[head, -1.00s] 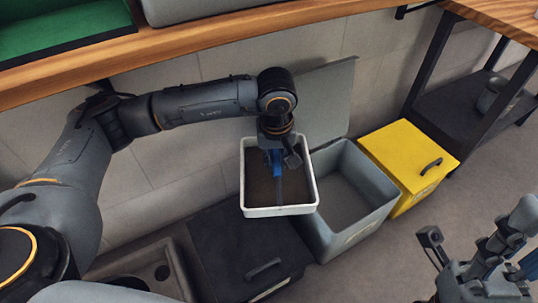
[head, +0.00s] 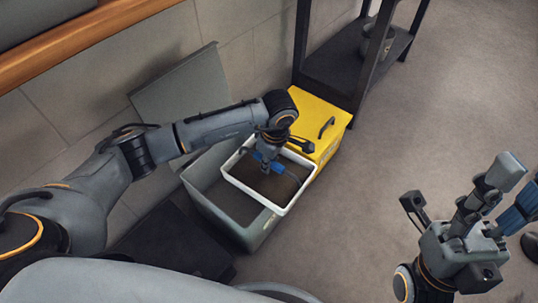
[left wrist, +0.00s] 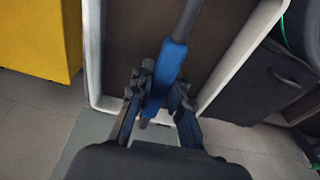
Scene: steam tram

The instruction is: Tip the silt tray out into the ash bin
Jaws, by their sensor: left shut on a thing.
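The silt tray (head: 276,207), a white-rimmed rectangular tray with a flat brown layer of silt (head: 262,184), hangs roughly level. My left gripper (head: 268,153) is shut on its blue handle, which also shows between the fingers in the left wrist view (left wrist: 168,68). In the head view the tray overlaps the right part of an open grey bin (head: 238,234) and appears above it. The bin's lid (head: 185,95) stands up against the wall. I cannot read any label marking it as the ash bin. My right gripper (head: 510,190) is empty, its fingers apart, at far right.
A yellow lidded box (head: 318,118) with a black handle stands right beside the grey bin. A dark lidded box (head: 170,245) stands on its left. A dark shelf frame (head: 345,75) holding a grey pot (head: 375,42) is behind.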

